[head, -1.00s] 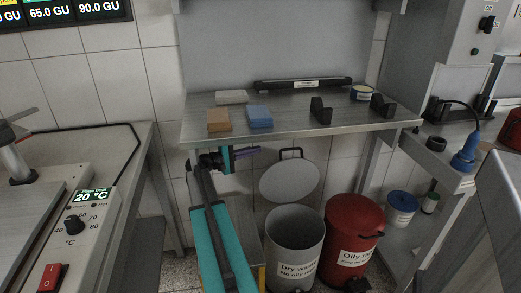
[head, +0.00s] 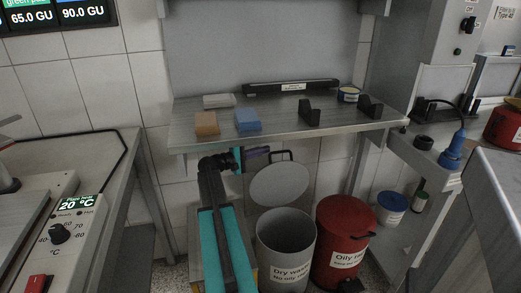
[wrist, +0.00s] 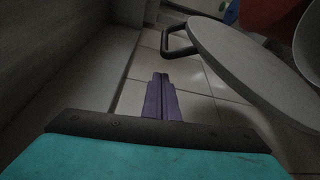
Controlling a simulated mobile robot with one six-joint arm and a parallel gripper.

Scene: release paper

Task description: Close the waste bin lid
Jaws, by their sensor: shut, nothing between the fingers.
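The grey waste bin (head: 287,248), labelled as dry waste, stands on the floor below the bench shelf. Its round lid (head: 279,185) is open, tilted up behind the bin, with a dark handle (head: 281,155) at its top edge. My gripper (head: 258,152) is left of the handle, just under the shelf, apart from the lid. In the wrist view the purple fingers (wrist: 161,97) are together and empty. The lid (wrist: 262,62) and its handle (wrist: 176,40) show there to the right and ahead of the fingers. The bin's hinge is hidden.
A red oily-waste can (head: 342,240) stands right of the bin. The shelf (head: 290,128) above carries coloured blocks (head: 247,120) and black holders (head: 310,113). A blue-lidded tub (head: 391,206) sits further right. The tiled wall is close behind the lid.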

